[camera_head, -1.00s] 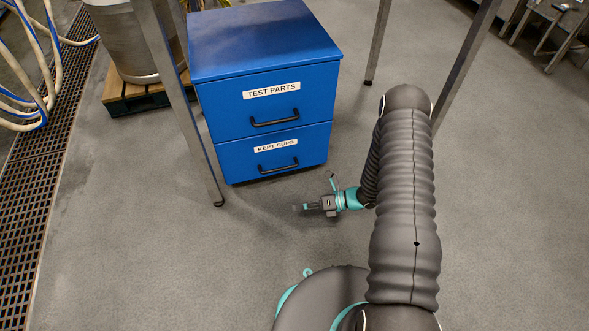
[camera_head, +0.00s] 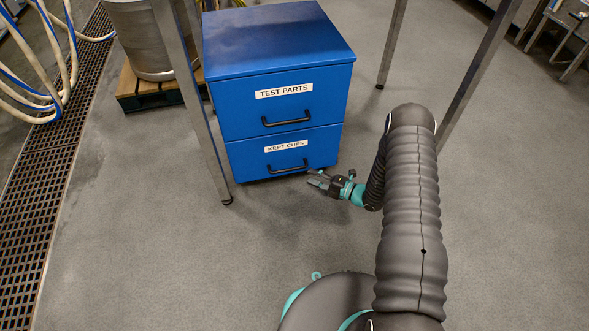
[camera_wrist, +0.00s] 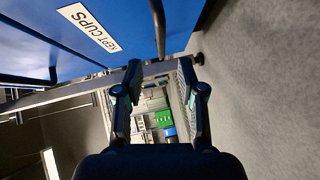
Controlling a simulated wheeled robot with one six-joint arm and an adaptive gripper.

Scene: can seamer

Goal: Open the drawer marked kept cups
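The blue cabinet (camera_head: 235,112) has two drawers. The lower one, the kept cups drawer (camera_head: 245,160), is shut and carries a white label (camera_head: 286,146) and a black bar handle (camera_head: 288,167). In the wrist view the label (camera_wrist: 88,28) is at upper left and the handle (camera_wrist: 158,28) at top centre. My gripper (camera_head: 313,180) is just in front of and below the drawer's right end. In the wrist view my gripper (camera_wrist: 162,75) is open and empty, its fingertips short of the handle, which lies ahead of the gap between them.
The test parts drawer (camera_head: 240,110) above is shut. A steel leg (camera_head: 205,125) stands left of the cabinet, and another (camera_head: 480,75) stands to the right. A steel drum on a pallet (camera_head: 140,97) is behind left. The floor (camera_head: 170,250) before the cabinet is clear.

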